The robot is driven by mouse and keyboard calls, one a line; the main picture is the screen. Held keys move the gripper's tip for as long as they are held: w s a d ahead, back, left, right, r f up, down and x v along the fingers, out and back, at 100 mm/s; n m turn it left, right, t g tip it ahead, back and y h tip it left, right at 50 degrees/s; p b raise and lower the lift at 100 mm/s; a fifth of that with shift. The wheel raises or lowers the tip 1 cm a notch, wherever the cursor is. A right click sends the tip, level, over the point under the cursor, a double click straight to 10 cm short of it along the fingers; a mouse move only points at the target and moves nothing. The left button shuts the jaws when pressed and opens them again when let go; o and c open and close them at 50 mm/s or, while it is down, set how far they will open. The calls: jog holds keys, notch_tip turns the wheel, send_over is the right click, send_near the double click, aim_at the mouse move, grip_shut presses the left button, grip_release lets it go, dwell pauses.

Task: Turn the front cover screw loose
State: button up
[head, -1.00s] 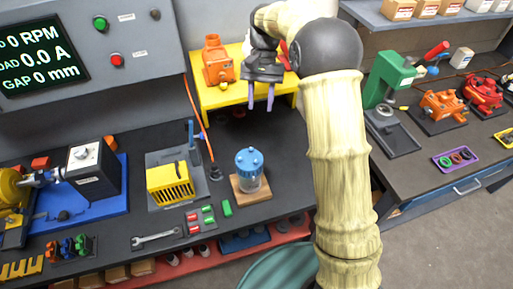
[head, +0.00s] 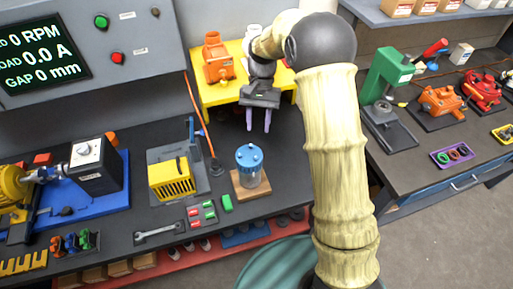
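A clear jar-like housing (head: 253,179) with a blue cover (head: 249,155) stands upright on a small wooden board (head: 238,193) on the dark bench. Small blue knobs, perhaps screws, show on the cover; they are too small to tell apart in detail. My gripper (head: 259,127) points down behind and above the cover, in front of the yellow stand. Its two purple fingers are apart with nothing between them. It touches nothing that I can see.
The yellow stand (head: 216,97) with an orange motor (head: 216,58) is behind my gripper. A yellow finned block (head: 171,179), a wrench (head: 158,232) and red and green blocks (head: 227,203) lie left of and before the board. The green press (head: 387,75) stands right.

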aim_at(256, 157)
jog(key=p+x, duration=0.2)
jog(key=x, duration=0.7)
jog(key=shift+s+f+p, duration=0.1)
jog(key=shift+f+p, duration=0.2)
jog(key=shift+f, duration=0.05)
